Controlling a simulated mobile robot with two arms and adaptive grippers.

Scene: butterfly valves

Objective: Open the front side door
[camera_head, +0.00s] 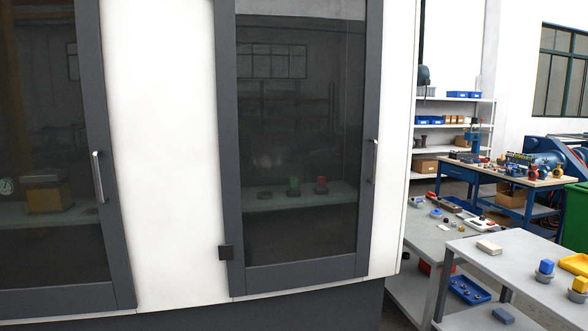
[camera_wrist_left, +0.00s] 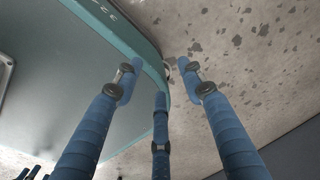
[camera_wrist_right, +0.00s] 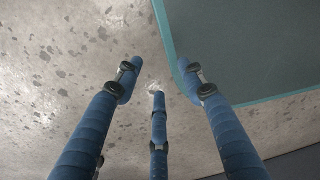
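In the head view a white machine housing (camera_head: 163,140) holds two closed, dark-glazed doors with grey frames. The left door (camera_head: 50,150) has a vertical silver handle (camera_head: 98,176) near its right edge. No gripper shows in the head view. My left gripper (camera_wrist_left: 162,78) has its fingers spread, empty, over speckled floor and a teal-edged surface. My right gripper (camera_wrist_right: 158,76) is likewise spread and empty, away from the doors.
Right of the housing stand a grey table (camera_head: 437,238) with small parts and a nearer grey table (camera_head: 520,252) with coloured blocks and trays. Behind are a wood-topped workbench (camera_head: 500,172), white shelves (camera_head: 455,99) and a green bin (camera_head: 576,215).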

